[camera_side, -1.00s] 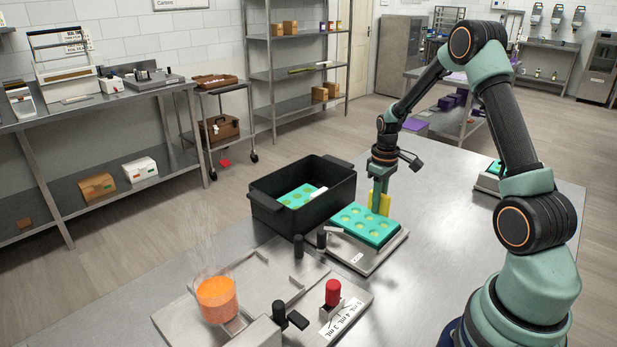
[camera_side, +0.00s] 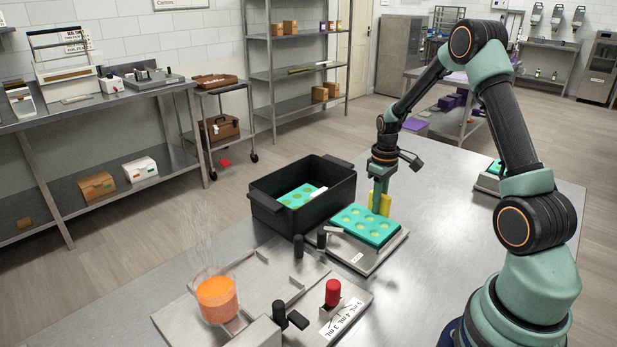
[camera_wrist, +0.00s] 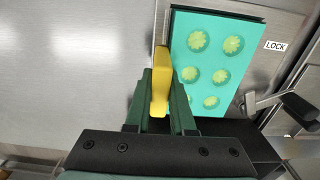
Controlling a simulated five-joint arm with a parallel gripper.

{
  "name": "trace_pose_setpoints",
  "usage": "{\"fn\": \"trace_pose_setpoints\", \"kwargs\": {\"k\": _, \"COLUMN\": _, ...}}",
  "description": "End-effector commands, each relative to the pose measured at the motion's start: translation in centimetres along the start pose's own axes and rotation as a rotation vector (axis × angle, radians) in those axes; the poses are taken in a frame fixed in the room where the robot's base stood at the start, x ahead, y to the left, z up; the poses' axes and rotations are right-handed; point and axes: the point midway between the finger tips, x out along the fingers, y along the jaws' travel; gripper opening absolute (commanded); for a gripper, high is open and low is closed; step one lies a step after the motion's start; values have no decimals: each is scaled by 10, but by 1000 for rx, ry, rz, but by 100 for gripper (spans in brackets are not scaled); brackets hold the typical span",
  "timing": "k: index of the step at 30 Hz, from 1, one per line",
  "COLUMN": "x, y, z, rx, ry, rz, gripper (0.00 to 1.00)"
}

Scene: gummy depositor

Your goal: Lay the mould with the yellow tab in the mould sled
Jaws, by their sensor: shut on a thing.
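The teal mould with the yellow tab (camera_side: 362,224) has several cavities. It lies flat over the mould sled (camera_side: 372,265), a grey metal plate with a LOCK label; I cannot tell whether it touches the sled bed. The mould also shows in the wrist view (camera_wrist: 207,60), right of the fingers, with the sled's LOCK label side (camera_wrist: 275,60) beyond it. My gripper (camera_side: 380,200) is shut on the upright yellow tab (camera_wrist: 160,84) at the mould's edge. The fingers hide part of the tab.
A black bin (camera_side: 278,212) holding another teal mould stands left of the sled. A lever with a black handle (camera_wrist: 299,110) sits close beside the mould. The depositor with an orange-filled cup (camera_side: 216,297) and a red knob (camera_side: 333,291) is in front.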

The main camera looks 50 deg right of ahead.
Motion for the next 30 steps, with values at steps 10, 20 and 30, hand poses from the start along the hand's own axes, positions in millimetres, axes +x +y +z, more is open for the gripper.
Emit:
{"fn": "trace_pose_setpoints", "kwargs": {"k": 10, "x": -16, "y": 0, "z": 1, "rx": 1, "ry": -3, "rz": -2, "gripper": 0}}
{"fn": "trace_pose_setpoints", "kwargs": {"k": 20, "x": -21, "y": 0, "z": 0, "rx": 1, "ry": 1, "rz": 0, "gripper": 0}}
{"fn": "trace_pose_setpoints", "kwargs": {"k": 30, "x": -41, "y": 1, "z": -1, "rx": 1, "ry": 5, "rz": 3, "gripper": 0}}
